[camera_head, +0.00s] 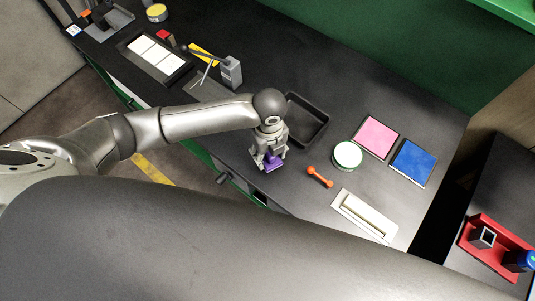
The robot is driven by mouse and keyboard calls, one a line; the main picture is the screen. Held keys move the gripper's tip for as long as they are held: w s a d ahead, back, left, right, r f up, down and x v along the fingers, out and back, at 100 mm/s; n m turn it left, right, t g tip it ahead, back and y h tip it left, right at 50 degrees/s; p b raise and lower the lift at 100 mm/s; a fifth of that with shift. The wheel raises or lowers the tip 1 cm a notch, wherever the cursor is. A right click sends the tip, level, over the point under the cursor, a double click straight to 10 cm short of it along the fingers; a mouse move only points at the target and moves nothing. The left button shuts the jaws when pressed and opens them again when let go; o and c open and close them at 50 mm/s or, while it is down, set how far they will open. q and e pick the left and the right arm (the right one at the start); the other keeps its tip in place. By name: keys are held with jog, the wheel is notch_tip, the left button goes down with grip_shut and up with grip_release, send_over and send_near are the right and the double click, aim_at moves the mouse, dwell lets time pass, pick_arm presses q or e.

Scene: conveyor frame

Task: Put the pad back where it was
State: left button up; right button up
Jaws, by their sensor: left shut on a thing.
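My left gripper (268,158) points down over the near edge of the dark bench. It is shut on a small purple thing (272,162), partly hidden by the fingers; I cannot tell its full shape. A pink square pad (376,137) and a blue square pad (413,163) lie side by side to the right of the gripper, apart from it. My right gripper is not in view.
A black tray (322,128) stands just behind my left gripper. A grey upright block (231,72) stands behind my arm.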

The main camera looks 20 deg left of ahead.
aim_at(267, 157)
pick_arm(q)
jog(key=f, duration=0.2)
jog(key=p, duration=0.1)
jog(key=shift+w+a+f, duration=0.2)
jog(key=shift+a+f, duration=0.05)
jog(key=shift+f, duration=0.6)
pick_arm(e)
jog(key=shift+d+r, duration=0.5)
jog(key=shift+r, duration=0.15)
pick_arm(q)
jog(key=shift+f, duration=0.2)
jog(key=o, duration=1)
jog(key=shift+r, duration=0.15)
notch_tip(267, 157, up, 12)
jog(key=shift+r+b, duration=0.1)
jog(key=shift+b, duration=0.4)
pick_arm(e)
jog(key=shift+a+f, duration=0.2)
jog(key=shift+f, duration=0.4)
